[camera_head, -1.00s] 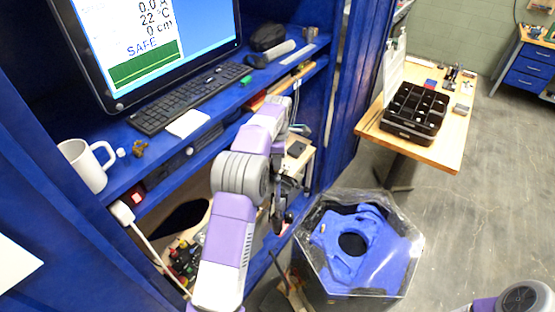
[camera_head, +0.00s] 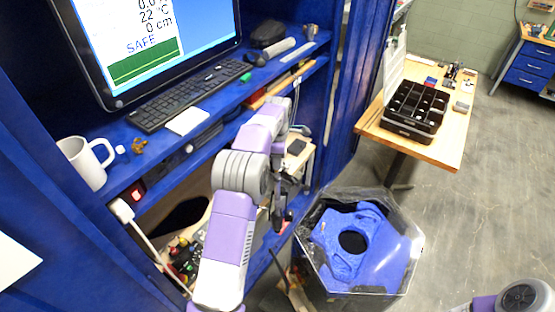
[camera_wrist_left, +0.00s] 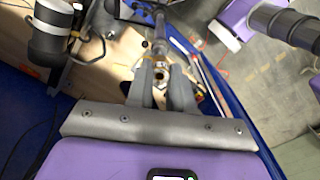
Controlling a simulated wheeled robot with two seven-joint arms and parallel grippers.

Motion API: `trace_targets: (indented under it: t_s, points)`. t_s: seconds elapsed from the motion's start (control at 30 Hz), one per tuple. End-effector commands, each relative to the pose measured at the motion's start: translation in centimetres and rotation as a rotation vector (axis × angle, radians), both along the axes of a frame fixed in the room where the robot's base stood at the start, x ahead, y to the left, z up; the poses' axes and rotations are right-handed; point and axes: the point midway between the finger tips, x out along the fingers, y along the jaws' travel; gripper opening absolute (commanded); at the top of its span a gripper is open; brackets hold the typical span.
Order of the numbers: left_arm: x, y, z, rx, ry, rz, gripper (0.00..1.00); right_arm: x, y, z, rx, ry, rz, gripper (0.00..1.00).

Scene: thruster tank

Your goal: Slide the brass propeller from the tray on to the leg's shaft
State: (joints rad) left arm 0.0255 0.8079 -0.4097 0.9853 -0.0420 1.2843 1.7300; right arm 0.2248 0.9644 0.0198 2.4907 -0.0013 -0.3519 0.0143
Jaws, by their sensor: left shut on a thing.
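My left gripper (camera_wrist_left: 162,88) reaches over the wooden bench top in the left wrist view. Its fingers are shut on a small brass-coloured piece (camera_wrist_left: 160,74), which looks like the hub of the propeller; the fingers hide most of it. A long grey rod (camera_wrist_left: 161,30), perhaps the leg, runs away just beyond the fingertips; I cannot tell whether it touches the brass piece. In the head view the left gripper (camera_head: 279,208) is low inside the blue cabinet, small and dark, and what it holds cannot be made out. The tray cannot be made out. My right gripper is not in view.
A black-and-white cylinder (camera_wrist_left: 46,42) stands at the left of the bench in the wrist view. A clear-walled hexagonal tank (camera_head: 408,245) with a blue inside stands right of my left arm. The shelf above holds a mug (camera_head: 87,163), a brass-coloured trinket (camera_head: 139,146) and a keyboard (camera_head: 190,98).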

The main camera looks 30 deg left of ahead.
Motion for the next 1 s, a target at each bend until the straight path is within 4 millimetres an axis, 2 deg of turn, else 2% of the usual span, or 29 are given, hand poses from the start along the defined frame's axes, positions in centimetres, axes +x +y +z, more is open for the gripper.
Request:
trace_targets:
  t_s: [0.9,0.93,1.0]
  points:
    - [0.0,0.0,-1.0,0.0,0.0,0.0,0.0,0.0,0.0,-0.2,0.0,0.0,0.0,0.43]
    - [0.0,0.0,-1.0,0.0,0.0,0.0,0.26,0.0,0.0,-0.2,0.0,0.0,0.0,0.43]
    - [0.0,0.0,-1.0,0.0,0.0,0.0,0.36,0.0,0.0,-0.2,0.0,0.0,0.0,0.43]
